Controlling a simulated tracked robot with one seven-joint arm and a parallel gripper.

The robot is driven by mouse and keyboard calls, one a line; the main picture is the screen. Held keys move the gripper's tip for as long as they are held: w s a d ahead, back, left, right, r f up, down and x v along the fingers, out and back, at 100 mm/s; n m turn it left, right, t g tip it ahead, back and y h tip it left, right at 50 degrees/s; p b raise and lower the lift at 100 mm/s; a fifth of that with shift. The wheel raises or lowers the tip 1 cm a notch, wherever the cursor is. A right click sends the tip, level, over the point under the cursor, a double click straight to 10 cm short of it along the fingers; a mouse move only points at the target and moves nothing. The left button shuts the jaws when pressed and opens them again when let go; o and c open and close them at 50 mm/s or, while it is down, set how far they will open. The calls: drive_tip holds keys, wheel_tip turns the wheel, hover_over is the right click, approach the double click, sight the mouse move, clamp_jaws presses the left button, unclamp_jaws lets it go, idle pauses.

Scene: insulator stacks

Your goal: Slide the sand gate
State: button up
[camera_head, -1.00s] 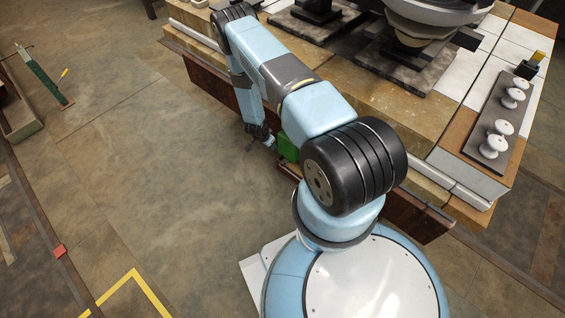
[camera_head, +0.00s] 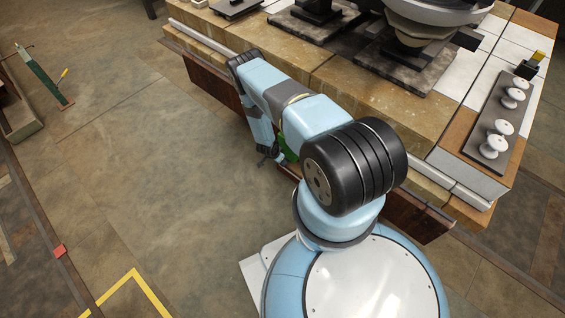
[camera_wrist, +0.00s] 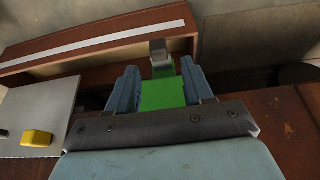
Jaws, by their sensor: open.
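A bright green piece (camera_wrist: 163,95) shows between my gripper's two blue fingers in the wrist view. A small grey block (camera_wrist: 160,52) stands just beyond it, near the fingertips. I cannot tell for sure which of these is the sand gate's slide or handle. My gripper (camera_wrist: 162,76) is open, with a finger on each side of the green piece; contact is not clear. In the head view, my gripper (camera_head: 270,158) is low beside the bench's front side, and the green piece (camera_head: 289,146) is mostly hidden behind my arm.
A rusty brown rail (camera_head: 412,212) runs along the bench front. The bench top (camera_head: 345,90) carries dark plates and a bowl-like machine. White insulators (camera_head: 494,146) stand on a grey plate at right. A yellow block (camera_wrist: 37,138) shows at the wrist view's left.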

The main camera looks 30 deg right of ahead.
drive_tip(key=shift+x, duration=2.55)
drive_tip(key=shift+w, duration=0.1)
clamp_jaws()
drive_tip(key=shift+a, duration=0.1)
